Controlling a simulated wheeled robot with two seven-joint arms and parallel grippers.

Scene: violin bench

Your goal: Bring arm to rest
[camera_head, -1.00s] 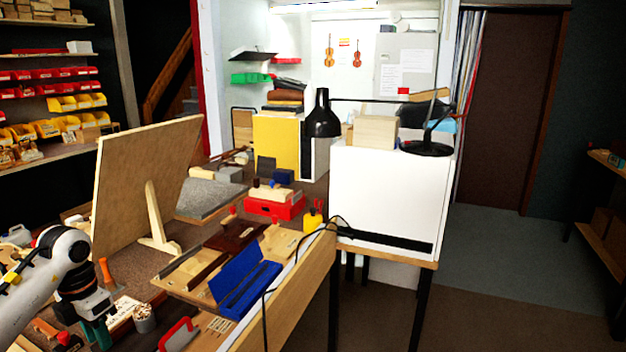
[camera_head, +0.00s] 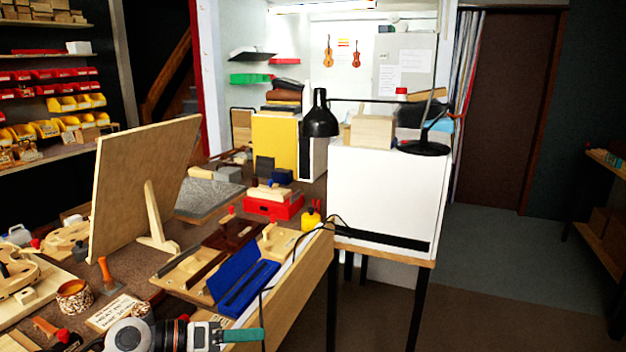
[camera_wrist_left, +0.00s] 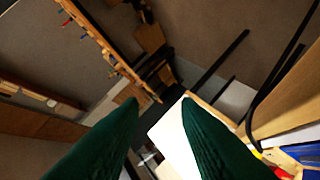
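My left gripper (camera_head: 246,335) is at the bottom of the head view, in front of the bench's front edge, pointing right. Its green fingers show side-on there. In the left wrist view my left gripper (camera_wrist_left: 158,104) has its two green fingers spread with a clear gap and nothing between them. My right gripper is in neither view.
A blue case (camera_head: 243,287) lies open near the bench's front edge, just above my gripper. A black cable (camera_head: 262,310) hangs down beside the fingers. A white cabinet (camera_head: 385,200) with a black lamp (camera_head: 320,118) stands right of the bench. The floor (camera_head: 510,270) at right is clear.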

